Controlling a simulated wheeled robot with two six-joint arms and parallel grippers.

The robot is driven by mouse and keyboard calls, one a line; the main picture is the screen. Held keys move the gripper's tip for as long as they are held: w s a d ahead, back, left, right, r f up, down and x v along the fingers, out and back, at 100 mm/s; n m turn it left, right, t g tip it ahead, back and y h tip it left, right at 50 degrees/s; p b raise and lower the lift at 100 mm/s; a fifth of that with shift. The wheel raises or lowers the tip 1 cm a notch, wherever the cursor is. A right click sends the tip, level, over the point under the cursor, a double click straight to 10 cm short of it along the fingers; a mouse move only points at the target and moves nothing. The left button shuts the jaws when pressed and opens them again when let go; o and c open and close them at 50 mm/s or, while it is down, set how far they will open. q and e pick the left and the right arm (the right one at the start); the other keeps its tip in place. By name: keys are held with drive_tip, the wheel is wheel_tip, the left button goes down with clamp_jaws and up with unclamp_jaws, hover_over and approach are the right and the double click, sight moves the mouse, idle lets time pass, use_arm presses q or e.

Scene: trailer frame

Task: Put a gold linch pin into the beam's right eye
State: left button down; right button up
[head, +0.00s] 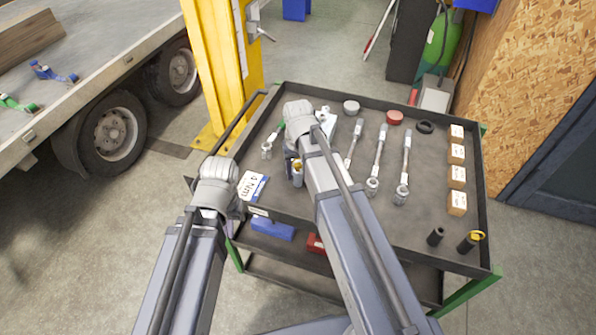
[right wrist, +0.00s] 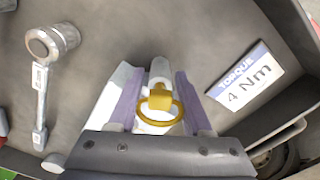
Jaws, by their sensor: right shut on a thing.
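My right gripper (right wrist: 158,95) is shut on a gold linch pin (right wrist: 160,101), whose ring shows between the pale fingers in the right wrist view. In the head view the right gripper (head: 296,172) is over the left part of the cart top, partly hidden by its own arm, and a speck of gold shows there. Another gold piece (head: 478,236) sits at a black cylinder (head: 466,244) at the cart's front right. I cannot identify the beam or its right eye in either view.
The dark cart top (head: 330,205) has a raised rim. A torque card (head: 252,186), also in the wrist view (right wrist: 243,77), lies at left. Several long metal tools (head: 378,160) and several small boxes (head: 457,178) lie at right. A yellow post (head: 215,65) and trailer (head: 65,90) stand behind left.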

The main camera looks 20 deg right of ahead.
drive_tip(key=o, duration=1.3)
drive_tip(key=shift+c, duration=0.2)
drive_tip(key=shift+r+p, duration=0.75)
drive_tip(key=shift+p, duration=0.15)
wheel_tip(320, 180, up, 6)
drive_tip(key=p, duration=0.6)
drive_tip(key=shift+r, duration=0.15)
drive_tip(key=shift+a, duration=0.1)
drive_tip(key=s+a+n+h, duration=0.1)
drive_tip(key=s+a+n, duration=0.3)
drive_tip(key=s+a, duration=0.6)
drive_tip(key=s, duration=0.4)
drive_tip(key=shift+s+a+n, duration=0.15)
drive_tip(key=shift+n, duration=0.15)
